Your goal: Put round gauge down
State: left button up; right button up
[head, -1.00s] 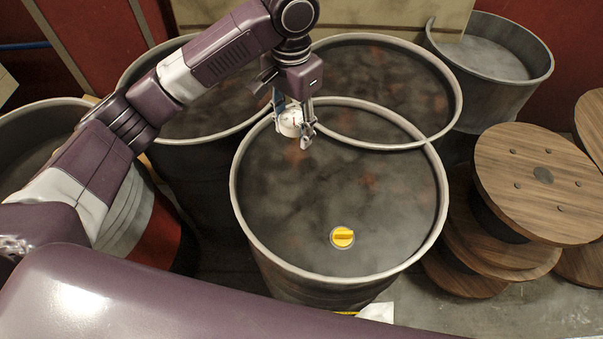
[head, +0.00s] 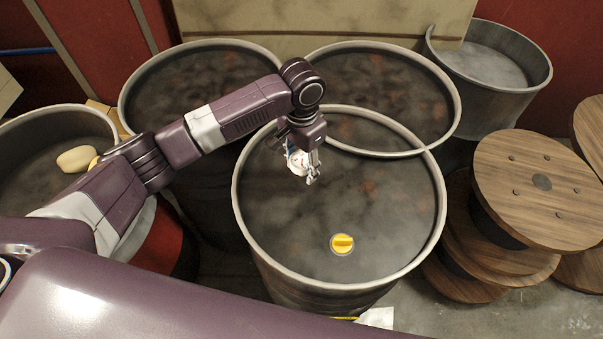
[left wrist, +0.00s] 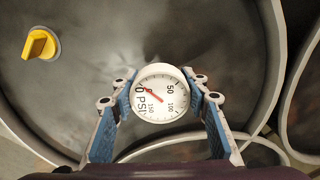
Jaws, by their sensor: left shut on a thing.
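The round gauge (left wrist: 160,94) has a white PSI dial with a red needle. In the left wrist view it sits between the blue-padded fingers of my left gripper (left wrist: 158,100), which is shut on it. In the head view the left gripper (head: 303,170) holds the gauge (head: 297,161) over the upper left part of the nearest drum top (head: 370,215). I cannot tell whether the gauge touches the drum top. My right gripper does not show.
A yellow cap (head: 342,244) sits on the front part of the same drum top, which has a raised rim. Other drums stand behind and left. A pale rounded object (head: 77,159) lies on the left drum. Wooden spools (head: 540,185) stand at right. Much of the nearest top is clear.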

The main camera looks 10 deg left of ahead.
aim_at(301, 184)
pick_arm(q)
notch_tip(301, 184, down, 4)
jog(key=shift+s+r+p, duration=0.1)
jog(key=shift+r+p, duration=0.15)
jog(key=shift+p, duration=0.05)
jog(key=shift+f, duration=0.4)
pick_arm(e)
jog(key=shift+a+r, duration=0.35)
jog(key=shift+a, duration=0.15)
pick_arm(q)
jog(key=o, duration=1.6)
jog(key=shift+f, duration=0.1)
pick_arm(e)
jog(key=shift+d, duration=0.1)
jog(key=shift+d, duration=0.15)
pick_arm(q)
jog(key=shift+r, duration=0.3)
notch_tip(301, 184, up, 12)
jog(key=shift+f+b, duration=0.15)
jog(key=shift+b, duration=0.8)
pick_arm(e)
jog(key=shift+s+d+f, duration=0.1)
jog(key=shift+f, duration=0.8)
